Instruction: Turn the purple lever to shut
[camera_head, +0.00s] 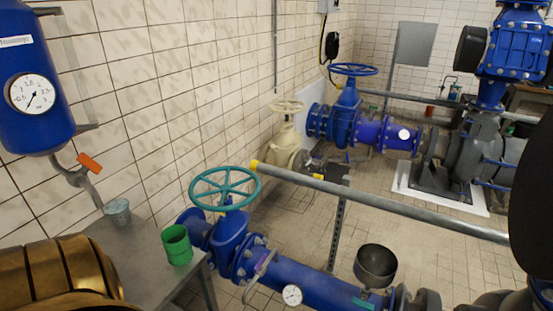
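A small lever with a purplish grip (263,263) sits at the blue pipe (322,285) in the lower middle of the head view, just right of the blue valve body (232,235). It slants up to the right, and a thin pale bent piece shows below it. It is too small to tell whether it stands open or shut. Neither of my grippers is in view.
A teal handwheel (225,188) tops the blue valve. A grey rail (390,205) crosses behind the pipe. A green mug (177,245) and a grey cup (118,212) stand on a metal table (135,255). An orange lever (90,162) hangs under the blue tank (35,125).

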